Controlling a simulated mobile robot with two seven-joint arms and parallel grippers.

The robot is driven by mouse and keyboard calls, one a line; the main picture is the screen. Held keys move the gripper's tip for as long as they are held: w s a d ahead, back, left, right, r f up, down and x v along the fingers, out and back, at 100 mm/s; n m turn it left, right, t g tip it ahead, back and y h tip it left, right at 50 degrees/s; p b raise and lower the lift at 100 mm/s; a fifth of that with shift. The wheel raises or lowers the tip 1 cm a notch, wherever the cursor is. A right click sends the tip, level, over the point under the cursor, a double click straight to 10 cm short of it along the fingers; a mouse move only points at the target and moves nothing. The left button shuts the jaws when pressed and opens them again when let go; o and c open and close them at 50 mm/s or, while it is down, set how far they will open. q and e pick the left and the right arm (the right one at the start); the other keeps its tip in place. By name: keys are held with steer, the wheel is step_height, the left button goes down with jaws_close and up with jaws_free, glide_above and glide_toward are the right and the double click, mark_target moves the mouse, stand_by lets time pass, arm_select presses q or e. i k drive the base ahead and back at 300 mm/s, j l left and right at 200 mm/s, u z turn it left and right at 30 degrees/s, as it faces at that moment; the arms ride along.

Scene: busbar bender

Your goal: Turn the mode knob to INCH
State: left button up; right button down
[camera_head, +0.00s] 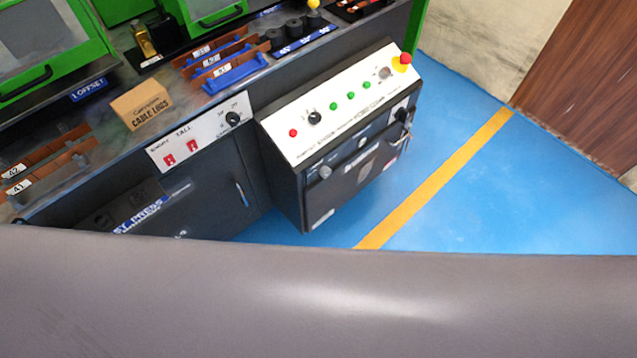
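A control console (345,160) with a sloped white top panel stands at the middle of the head view. A black knob (314,118) sits on the panel's left part, beside a red button (293,132). A grey round control (385,73) sits near the panel's right end. Another black knob (233,119) is on the white plate of the bench front, and a grey knob (325,171) is on the console's front face. The lettering is too small to read, so I cannot tell which is the mode knob or where it points. Neither gripper is in view.
A red emergency button (406,58) on a yellow base is at the console's right end. Several green buttons (350,92) line the panel. The bench (75,120) at left carries a cardboard box (141,103) and copper bars. Blue floor (470,190) is clear right of the console.

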mark_target(325, 171)
steer(key=l+u, duration=0.15)
steer(key=u, duration=0.25)
steer(key=i+l+u, duration=0.1)
steer(key=u, duration=0.35)
steer(key=l+u, duration=0.45)
steer(key=l, duration=0.3)
steer(key=l+u, duration=0.15)
steer(key=l, duration=0.65)
steer(key=k+l+u, duration=0.2)
steer(key=l, duration=1.3)
steer(key=k+l, duration=0.15)
steer(key=l, duration=0.6)
